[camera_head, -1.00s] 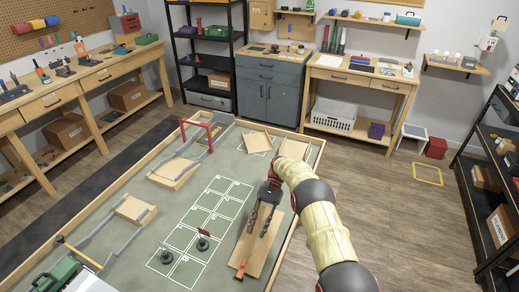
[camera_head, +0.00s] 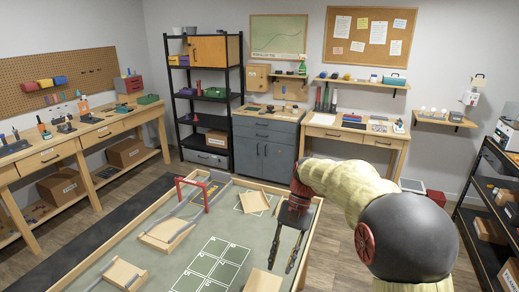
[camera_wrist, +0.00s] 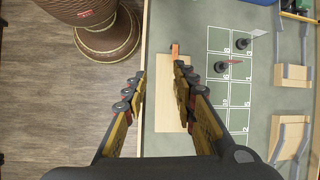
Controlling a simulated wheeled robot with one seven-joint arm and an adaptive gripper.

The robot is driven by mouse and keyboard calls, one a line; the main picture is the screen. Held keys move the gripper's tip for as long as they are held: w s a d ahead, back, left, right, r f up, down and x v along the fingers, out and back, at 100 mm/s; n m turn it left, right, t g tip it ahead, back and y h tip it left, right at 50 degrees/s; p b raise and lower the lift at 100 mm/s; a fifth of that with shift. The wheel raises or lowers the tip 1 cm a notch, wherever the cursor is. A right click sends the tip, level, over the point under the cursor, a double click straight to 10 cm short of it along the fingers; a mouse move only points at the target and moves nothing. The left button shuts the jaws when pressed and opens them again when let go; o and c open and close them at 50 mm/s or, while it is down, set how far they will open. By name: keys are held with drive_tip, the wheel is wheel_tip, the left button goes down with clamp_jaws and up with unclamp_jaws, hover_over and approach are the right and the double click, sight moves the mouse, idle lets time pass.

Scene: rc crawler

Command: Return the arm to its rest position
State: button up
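My gripper (camera_head: 282,266) hangs from my arm over the near right part of the table course, fingers pointing down. In the wrist view my gripper (camera_wrist: 158,88) shows its two fingers spread apart with nothing between them. Below it lies a flat wooden board (camera_wrist: 168,115) with an orange piece (camera_wrist: 175,50) at its far end. The fingers appear above the board and apart from it. My arm reaches in from the right in the head view, bent and raised.
The course table (camera_head: 160,275) carries a red gate (camera_head: 192,192), a white-lined grid (camera_head: 211,266) and wooden ramps (camera_head: 167,234). Two dark markers, one with a red flag (camera_wrist: 232,61), stand on the grid. A grey cabinet (camera_head: 264,145) and black shelves (camera_head: 488,215) stand beyond clear floor.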

drive_tip(key=s+d+r+n+t+h, duration=0.15)
drive_tip(key=s+d+r+t, duration=0.5)
drive_tip(key=s, duration=0.65)
drive_tip(key=s+d+r+n+t+h, duration=0.1)
drive_tip(key=s+d+t, duration=0.3)
drive_tip(key=s, duration=0.8)
drive_tip(key=shift+d+r+h, duration=0.35)
drive_tip(key=shift+d+r, duration=0.1)
drive_tip(key=shift+d, duration=0.65)
drive_tip(key=shift+n, duration=0.25)
